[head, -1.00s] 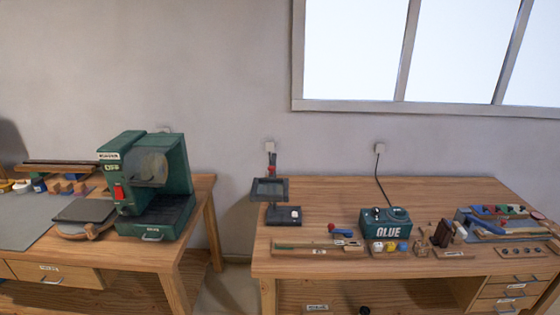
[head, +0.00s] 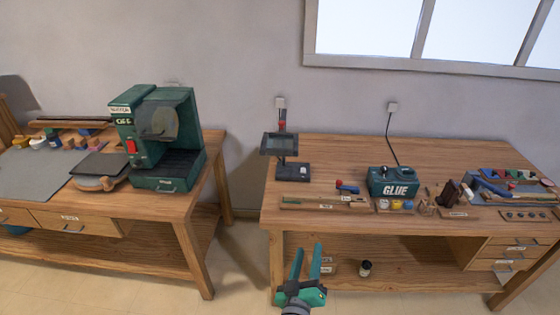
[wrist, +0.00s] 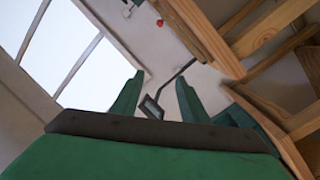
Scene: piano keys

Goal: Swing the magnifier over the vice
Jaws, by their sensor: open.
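The magnifier is a dark rectangular framed lens (head: 279,144) on a stand with a dark base (head: 293,172), at the back left of the right bench. A red part shows on its upright. My gripper (head: 307,258) has green fingers, spread apart and empty, in front of that bench and lower in the picture than its top. In the wrist view, the fingers (wrist: 157,97) are apart, and a small dark-framed panel on a thin arm (wrist: 151,107), probably the magnifier, shows beyond them. A blue tool (head: 490,186) at the right may be the vice; I cannot tell.
A glue pot (head: 394,182) with a cord stands mid-bench. Small tools and jars lie along the front. A green machine (head: 158,137) stands on the left bench (head: 183,205). A gap separates the benches. A dark jar (head: 365,268) is on the lower shelf.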

